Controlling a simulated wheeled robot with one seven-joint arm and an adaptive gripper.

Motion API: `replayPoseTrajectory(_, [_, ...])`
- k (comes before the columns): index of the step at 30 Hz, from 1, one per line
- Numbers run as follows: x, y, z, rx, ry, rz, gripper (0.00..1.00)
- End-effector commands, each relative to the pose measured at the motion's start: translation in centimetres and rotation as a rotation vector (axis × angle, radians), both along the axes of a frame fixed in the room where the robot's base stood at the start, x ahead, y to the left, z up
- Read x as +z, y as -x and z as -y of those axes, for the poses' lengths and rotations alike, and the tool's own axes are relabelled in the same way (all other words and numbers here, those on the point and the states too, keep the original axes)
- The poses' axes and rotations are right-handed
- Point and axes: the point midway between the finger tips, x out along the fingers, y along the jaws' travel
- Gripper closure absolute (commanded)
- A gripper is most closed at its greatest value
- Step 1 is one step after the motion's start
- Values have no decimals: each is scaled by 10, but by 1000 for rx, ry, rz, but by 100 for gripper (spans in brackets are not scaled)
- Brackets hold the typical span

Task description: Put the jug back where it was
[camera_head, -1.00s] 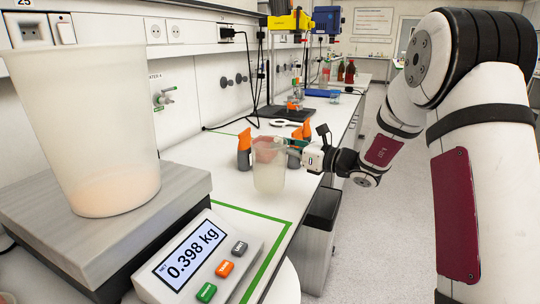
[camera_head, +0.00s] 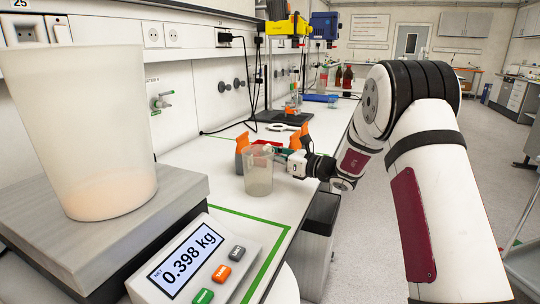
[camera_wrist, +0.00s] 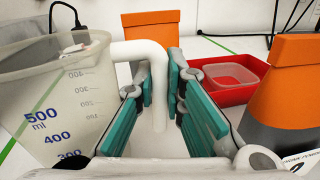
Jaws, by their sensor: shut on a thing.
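The jug (camera_head: 258,174) is translucent with a millilitre scale and looks upright over the white bench, between the scale and the orange bottles. I cannot tell whether its base touches the bench. In the wrist view the jug (camera_wrist: 58,115) fills the left side, with its white handle (camera_wrist: 147,52) reaching between the teal finger pads. My gripper (camera_head: 277,152) is at the jug's right side, shut on the handle. The finger pads (camera_wrist: 174,100) stand on both sides of the handle. The lower part of the jug is out of the wrist view.
A scale (camera_head: 190,262) reads 0.398 kg and bears a large translucent beaker (camera_head: 85,130). A green line (camera_head: 255,215) marks the bench. Orange-topped bottles (camera_head: 242,143) and a red box (camera_wrist: 222,75) stand close behind the jug. A grey bin (camera_head: 318,240) is below the bench edge.

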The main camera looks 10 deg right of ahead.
Motion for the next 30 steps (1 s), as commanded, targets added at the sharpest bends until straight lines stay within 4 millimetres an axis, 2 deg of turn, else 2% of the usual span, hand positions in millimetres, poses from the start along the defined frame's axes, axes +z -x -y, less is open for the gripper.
replayPoseTrajectory(2, [-1, 0, 0, 0, -1, 1, 100])
replayPoseTrajectory(3, [-2, 0, 0, 0, 0, 0, 87])
replayPoseTrajectory(6, [-1, 0, 0, 0, 0, 0, 69])
replayPoseTrajectory(16, [1, 0, 0, 0, 0, 0, 69])
replayPoseTrajectory(19, [1, 5, 6, -3, 0, 0, 69])
replayPoseTrajectory(30, [2, 58, 55, -4, -1, -1, 69])
